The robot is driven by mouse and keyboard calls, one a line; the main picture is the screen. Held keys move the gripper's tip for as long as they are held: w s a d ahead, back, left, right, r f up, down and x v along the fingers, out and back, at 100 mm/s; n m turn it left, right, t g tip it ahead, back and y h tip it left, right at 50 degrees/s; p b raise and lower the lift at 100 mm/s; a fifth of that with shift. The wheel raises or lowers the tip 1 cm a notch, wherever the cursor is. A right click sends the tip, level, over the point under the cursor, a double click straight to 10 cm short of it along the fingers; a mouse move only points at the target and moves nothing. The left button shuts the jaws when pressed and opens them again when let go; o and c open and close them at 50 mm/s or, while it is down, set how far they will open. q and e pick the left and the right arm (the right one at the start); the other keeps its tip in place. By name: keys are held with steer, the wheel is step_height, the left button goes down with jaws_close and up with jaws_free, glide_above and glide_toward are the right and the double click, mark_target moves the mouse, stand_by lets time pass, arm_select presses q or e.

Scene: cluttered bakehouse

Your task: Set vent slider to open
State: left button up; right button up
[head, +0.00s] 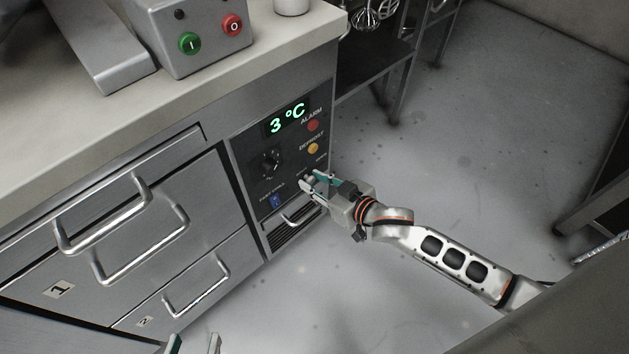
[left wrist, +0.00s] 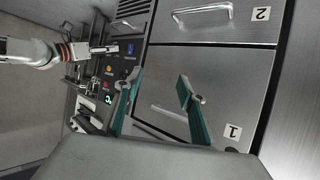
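The control panel (head: 240,165) is on the front of the steel counter. Low on it is a slotted vent grille (head: 294,234) with a pale metal bar (head: 296,219) above it. I cannot make out a marked open position or tell surely which part is the slider. My right gripper (head: 310,182) is at the panel's right edge, above the bar, and covers part of the panel; its finger gap is unclear. It also shows in the left wrist view (left wrist: 112,47). My left gripper (left wrist: 162,88) is open and empty before the drawers; only its fingertips show in the head view (head: 194,344).
The panel also has a green 3 °C display (head: 286,119), red alarm button (head: 313,125), yellow defrost button (head: 313,148), black knob (head: 270,164) and blue switch (head: 275,201). Drawers with protruding handles (head: 140,245) are at left. The floor (head: 450,150) at right is clear.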

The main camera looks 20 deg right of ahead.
mark_target(320, 166)
jaws_close()
steer(key=d, duration=0.1)
steer(key=w+d+p, duration=0.1)
steer(key=d, duration=0.1)
steer(key=w+d+p, duration=0.1)
steer(key=d, duration=0.1)
steer(key=shift+r, duration=0.15)
steer(key=shift+d, duration=0.1)
arm_select(q)
steer(key=shift+s+a+f+m+g, duration=0.2)
steer(key=shift+s+a+f, duration=0.15)
steer(key=shift+a+f, duration=0.2)
steer(key=shift+s+a+f+m+g, duration=0.1)
steer(key=shift+s+a+f+m, duration=0.1)
steer(key=shift+s+a+f, duration=0.3)
arm_select(e)
steer(key=o, duration=0.5)
jaws_free()
arm_select(q)
steer(key=shift+w+d+r, duration=0.2)
steer(key=shift+w+d, duration=0.05)
steer(key=shift+w, duration=0.1)
arm_select(e)
steer(key=shift+o, duration=0.5)
